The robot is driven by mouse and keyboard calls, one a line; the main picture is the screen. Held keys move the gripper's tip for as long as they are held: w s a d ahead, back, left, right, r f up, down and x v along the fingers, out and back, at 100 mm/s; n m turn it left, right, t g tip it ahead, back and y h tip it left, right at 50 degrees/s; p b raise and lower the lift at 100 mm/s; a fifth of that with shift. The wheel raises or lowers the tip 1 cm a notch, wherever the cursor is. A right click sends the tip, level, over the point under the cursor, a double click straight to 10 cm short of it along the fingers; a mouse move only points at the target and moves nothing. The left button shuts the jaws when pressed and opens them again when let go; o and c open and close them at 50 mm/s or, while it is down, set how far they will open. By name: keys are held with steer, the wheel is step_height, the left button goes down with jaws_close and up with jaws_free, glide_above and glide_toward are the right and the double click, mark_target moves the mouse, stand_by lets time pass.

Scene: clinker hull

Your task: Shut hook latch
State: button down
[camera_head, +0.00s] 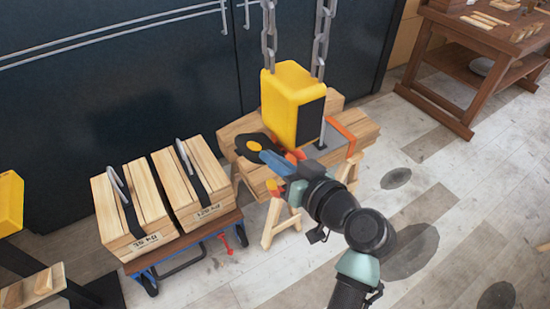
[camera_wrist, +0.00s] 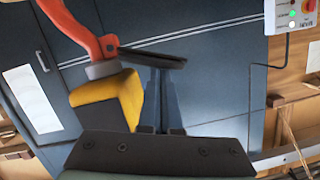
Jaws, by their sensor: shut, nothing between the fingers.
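An orange hook (camera_wrist: 75,22) hangs at the upper left of the wrist view. A dark flat piece, seen edge-on (camera_wrist: 152,58), joins it at a small orange hinge and looks like the latch. In the head view a black rounded piece (camera_head: 243,143) with a yellow spot shows beside the yellow hoist block (camera_head: 288,100). My gripper (camera_head: 266,157) is shut and empty. Its fingertips (camera_wrist: 166,72) meet the underside of the dark piece in the wrist view; I cannot tell whether they touch it. My gripper and arm partly hide the hook in the head view.
Chains (camera_head: 268,30) rise from the hoist block. Timber (camera_head: 230,132) on a trestle is close under my gripper. Two wooden crates (camera_head: 205,212) sit on a blue cart to the left. A dark cabinet (camera_head: 130,110) stands behind. The floor at right is open before a workbench (camera_head: 455,75).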

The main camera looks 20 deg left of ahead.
steer(key=shift+f, duration=0.2)
step_height(320, 180, down, 11)
steer(key=n+t+h+b, duration=0.2)
steer(key=n+b, duration=1.1)
steer(key=b, duration=2)
steer(key=t, duration=0.2)
steer(key=shift+n+t+b, duration=0.3)
steer(key=shift+b, duration=0.1)
steer(key=shift+w+d, duration=0.1)
steer(key=shift+w, duration=0.1)
steer(key=shift+r, duration=0.1)
